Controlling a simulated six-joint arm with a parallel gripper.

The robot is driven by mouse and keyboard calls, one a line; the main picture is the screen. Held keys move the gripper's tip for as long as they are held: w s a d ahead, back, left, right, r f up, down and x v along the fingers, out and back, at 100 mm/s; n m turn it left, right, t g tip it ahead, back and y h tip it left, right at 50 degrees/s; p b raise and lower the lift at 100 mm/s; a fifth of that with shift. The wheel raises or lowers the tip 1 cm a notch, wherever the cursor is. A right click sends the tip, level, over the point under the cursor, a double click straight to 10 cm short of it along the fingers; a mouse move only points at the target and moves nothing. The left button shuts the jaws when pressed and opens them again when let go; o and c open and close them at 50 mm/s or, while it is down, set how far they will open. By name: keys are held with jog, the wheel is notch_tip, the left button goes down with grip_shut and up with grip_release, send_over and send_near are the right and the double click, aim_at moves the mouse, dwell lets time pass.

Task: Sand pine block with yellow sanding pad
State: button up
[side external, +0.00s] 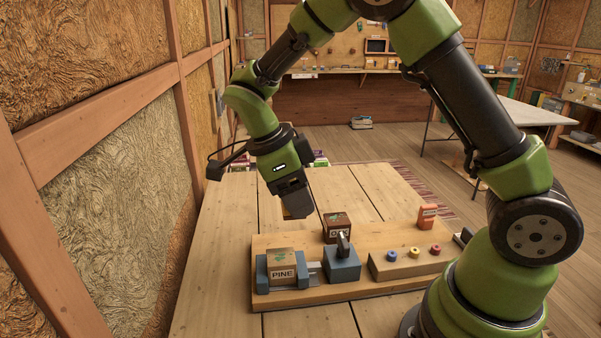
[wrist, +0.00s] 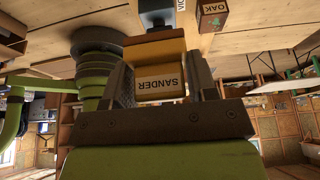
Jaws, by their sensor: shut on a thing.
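The pine block (side external: 282,268), labelled PINE, sits between the blue jaws of a vice (side external: 343,265) on a wooden board. A green mark shows on its top. My gripper (side external: 295,212) is above the table, behind and higher than the pine block, apart from it. In the wrist view my gripper (wrist: 162,62) is shut on the yellow sanding pad (wrist: 160,82), which has a SANDER label and lies between the two fingers. In the side view the pad is mostly hidden by the gripper; only a small yellowish edge shows.
A dark brown block (side external: 337,228) stands behind the vice; its label reads OAK in the wrist view (wrist: 212,16). A wooden box with blue, yellow and red knobs (side external: 412,258) and an orange item (side external: 427,217) are to the right. The table's left side is clear.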

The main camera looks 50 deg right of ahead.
send_over(286, 253)
jog(key=s+d, duration=0.1)
jog(key=shift+s+d+f, duration=0.1)
jog(key=shift+f, duration=1.7)
jog(key=shift+s+d+f, duration=0.1)
jog(key=shift+f, duration=1.7)
jog(key=shift+w+a+f, duration=0.1)
jog(key=shift+f, duration=0.75)
jog(key=shift+w+a+r, duration=0.15)
jog(key=shift+w+a, duration=0.45)
jog(key=shift+w+a+r, duration=0.2)
jog(key=shift+w+a, duration=0.45)
jog(key=shift+w+a+r, duration=0.2)
jog(key=shift+w+a, duration=0.45)
jog(key=shift+s+d+f, duration=0.2)
jog(key=shift+s+d, duration=1.7)
jog(key=shift+s+d+r, duration=0.1)
jog(key=shift+s+d, duration=0.05)
jog(key=shift+r, duration=3.6)
